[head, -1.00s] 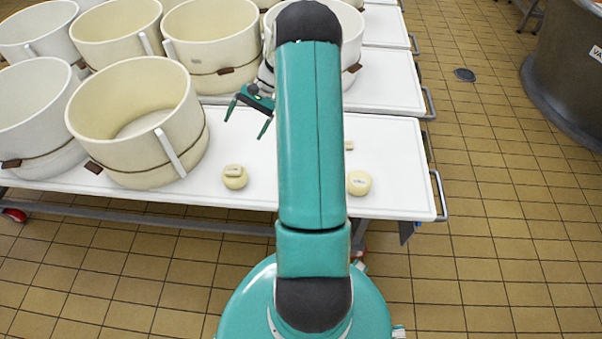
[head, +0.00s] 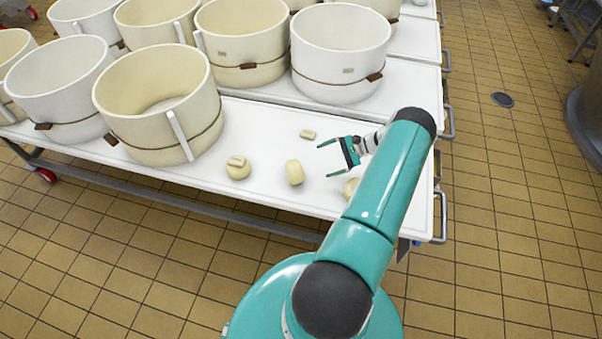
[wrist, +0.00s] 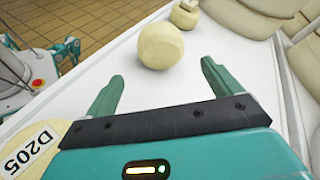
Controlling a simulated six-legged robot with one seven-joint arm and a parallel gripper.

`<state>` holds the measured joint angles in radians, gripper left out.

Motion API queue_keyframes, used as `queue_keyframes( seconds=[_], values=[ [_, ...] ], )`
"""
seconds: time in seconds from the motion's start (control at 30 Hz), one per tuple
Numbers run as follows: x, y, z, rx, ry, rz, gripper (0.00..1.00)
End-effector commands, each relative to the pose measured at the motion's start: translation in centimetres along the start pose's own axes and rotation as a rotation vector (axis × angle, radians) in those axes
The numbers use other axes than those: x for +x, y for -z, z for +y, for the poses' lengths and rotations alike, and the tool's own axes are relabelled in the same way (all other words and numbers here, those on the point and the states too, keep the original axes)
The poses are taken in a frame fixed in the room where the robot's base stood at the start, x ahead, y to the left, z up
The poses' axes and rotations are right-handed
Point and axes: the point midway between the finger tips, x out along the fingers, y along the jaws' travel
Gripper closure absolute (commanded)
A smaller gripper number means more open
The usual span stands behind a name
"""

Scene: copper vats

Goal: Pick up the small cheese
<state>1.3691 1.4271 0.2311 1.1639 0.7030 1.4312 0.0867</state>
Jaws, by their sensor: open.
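Several small cream cheeses are on the white table. One round small cheese (head: 294,172) stands just left of my gripper (head: 325,161), whose open fingers point toward it. In the wrist view this cheese (wrist: 160,46) lies just beyond and between the open fingertips of my gripper (wrist: 162,72), apart from them. Another cheese (head: 238,170) with a little block on top sits further left; it also shows in the wrist view (wrist: 184,17). A third cheese (head: 351,187) is partly hidden by my arm. A cheese labelled D205 (wrist: 25,150) is at the wrist view's lower left.
A small flat block (head: 307,133) lies behind the round cheese. Large cream and white vats (head: 158,105) crowd the table's left and back. The white table top (head: 265,140) is bare around the cheeses. A metal handle (head: 440,215) juts from its right end.

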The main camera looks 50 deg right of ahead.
Motion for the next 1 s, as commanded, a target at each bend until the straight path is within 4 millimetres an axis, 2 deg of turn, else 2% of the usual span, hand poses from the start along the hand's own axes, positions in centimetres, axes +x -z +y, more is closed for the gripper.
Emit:
queue_keyframes(
  seconds=[0.17,0.5,0.6,0.83,1.0],
  values=[
    [0.9,0.4,0.2,0.009,0.019,-0.01,0.1],
    [7.4,0.3,-0.2,0.009,0.017,-0.009,0.1],
    [8.7,0.3,-0.2,0.008,0.015,-0.008,0.1],
    [10.2,0.3,-0.1,0.008,0.015,-0.009,0.1],
    [12.6,0.5,-0.2,0.008,0.015,-0.009,0.1]
  ],
)
